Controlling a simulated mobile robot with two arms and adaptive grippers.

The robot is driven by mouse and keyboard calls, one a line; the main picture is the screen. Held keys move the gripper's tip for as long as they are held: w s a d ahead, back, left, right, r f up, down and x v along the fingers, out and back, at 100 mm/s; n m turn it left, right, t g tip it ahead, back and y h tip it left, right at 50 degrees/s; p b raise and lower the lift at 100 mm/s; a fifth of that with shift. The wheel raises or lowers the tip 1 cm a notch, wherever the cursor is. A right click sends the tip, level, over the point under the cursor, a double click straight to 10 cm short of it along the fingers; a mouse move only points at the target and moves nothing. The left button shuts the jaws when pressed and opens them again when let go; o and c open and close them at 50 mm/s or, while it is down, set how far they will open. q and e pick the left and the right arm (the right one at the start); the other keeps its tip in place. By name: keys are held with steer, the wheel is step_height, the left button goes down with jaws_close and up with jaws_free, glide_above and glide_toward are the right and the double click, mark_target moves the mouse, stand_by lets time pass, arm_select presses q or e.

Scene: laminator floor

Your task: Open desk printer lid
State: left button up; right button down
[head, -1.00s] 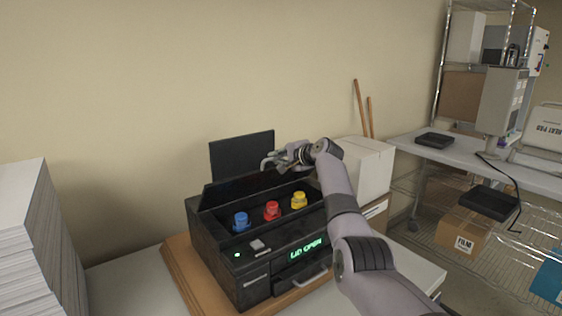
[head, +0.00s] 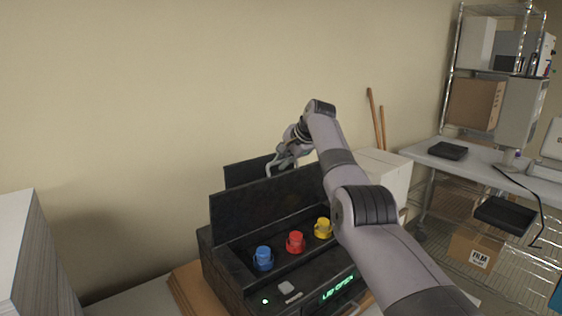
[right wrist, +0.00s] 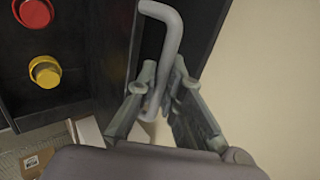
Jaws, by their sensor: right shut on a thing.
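The black desk printer (head: 222,268) stands on a wooden board, with a blue, a red and a yellow cap in its open bay. Its lid (head: 265,205) is raised to nearly upright, and the green display (head: 338,289) seems to read "LID OPEN". The handle's lower end is partly hidden between the fingers. My left gripper is in neither view.
A dark panel (head: 240,174) stands behind the lid, close to the wall. A white box (head: 385,175) is right of the printer, partly behind my right arm. A tall paper stack (head: 30,255) stands at the left. A bench (head: 470,162) and wire shelf are farther right.

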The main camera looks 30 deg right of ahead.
steer(key=shift+s+f, duration=0.15)
steer(key=shift+f, duration=0.05)
steer(key=c, duration=1.7)
jaws_free()
steer(key=shift+a, duration=0.1)
steer(key=shift+r, duration=0.15)
steer(key=shift+s+r, duration=0.15)
steer(key=shift+r, duration=0.2)
steer(key=v, duration=1.1)
steer(key=shift+f, duration=0.1)
